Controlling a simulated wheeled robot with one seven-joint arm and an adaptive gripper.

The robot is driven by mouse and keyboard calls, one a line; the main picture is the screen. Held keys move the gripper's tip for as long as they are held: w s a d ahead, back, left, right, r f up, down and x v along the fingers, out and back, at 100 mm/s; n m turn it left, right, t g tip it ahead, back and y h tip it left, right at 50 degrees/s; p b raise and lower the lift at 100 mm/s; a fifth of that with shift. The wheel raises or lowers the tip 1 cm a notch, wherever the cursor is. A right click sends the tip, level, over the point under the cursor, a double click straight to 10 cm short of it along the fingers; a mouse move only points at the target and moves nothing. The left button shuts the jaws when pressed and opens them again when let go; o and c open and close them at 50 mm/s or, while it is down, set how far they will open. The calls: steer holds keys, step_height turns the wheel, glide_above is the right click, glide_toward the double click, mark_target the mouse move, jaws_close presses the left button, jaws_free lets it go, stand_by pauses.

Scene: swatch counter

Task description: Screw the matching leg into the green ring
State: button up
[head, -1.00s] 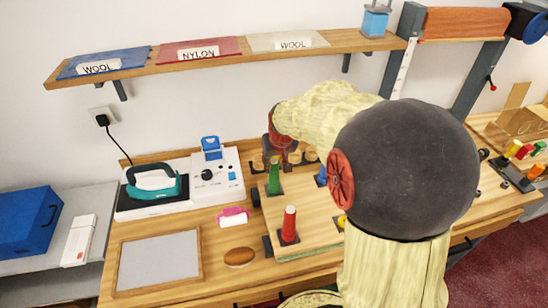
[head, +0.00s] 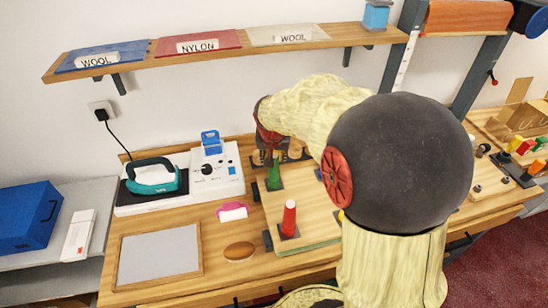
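A green leg (head: 274,174) stands upright on a dark square plate on the wooden board (head: 300,200); I cannot make out a separate green ring. My gripper (head: 270,150) is just above and behind the green leg's top, seen from behind the arm. Its fingers are small and partly hidden, so I cannot tell whether they are open, or whether they touch the leg. A red leg (head: 289,217) stands upright on another dark plate at the board's front. A sliver of yellow (head: 341,215) shows beside my arm, which hides much of the board's right side.
A white unit with a teal iron (head: 153,177) stands at the left. A pink item (head: 232,212), a brown oval pad (head: 239,252) and a framed grey panel (head: 158,258) lie in front. A shelf (head: 225,48) runs above. Several coloured pieces (head: 525,147) stand at far right.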

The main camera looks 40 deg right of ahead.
stand_by(0.3)
steer(key=shift+s+r+n+y+p, duration=0.15)
steer(key=shift+n+y+p, duration=0.15)
steer(key=shift+n+p, duration=0.7)
steer(key=shift+n+t+y+p, duration=0.3)
steer(key=shift+n+y+p, duration=0.1)
steer(key=shift+n+p, duration=0.5)
steer(key=shift+f+n+y+b, duration=0.3)
steer(key=shift+f+n+b, duration=0.1)
steer(key=shift+n+b, duration=0.65)
steer(key=n+y+b, duration=0.1)
steer(key=n+b, duration=0.2)
steer(key=b, duration=0.1)
steer(key=shift+t, duration=0.3)
steer(key=n+y+b, duration=0.1)
steer(key=n+b, duration=0.1)
steer(key=n, duration=0.1)
steer(key=shift+d+y+b, duration=0.1)
steer(key=shift+y+b, duration=0.2)
steer(key=n+y, duration=0.1)
steer(key=n, duration=0.2)
steer(key=shift+r+b, duration=0.2)
steer(key=shift+b, duration=0.1)
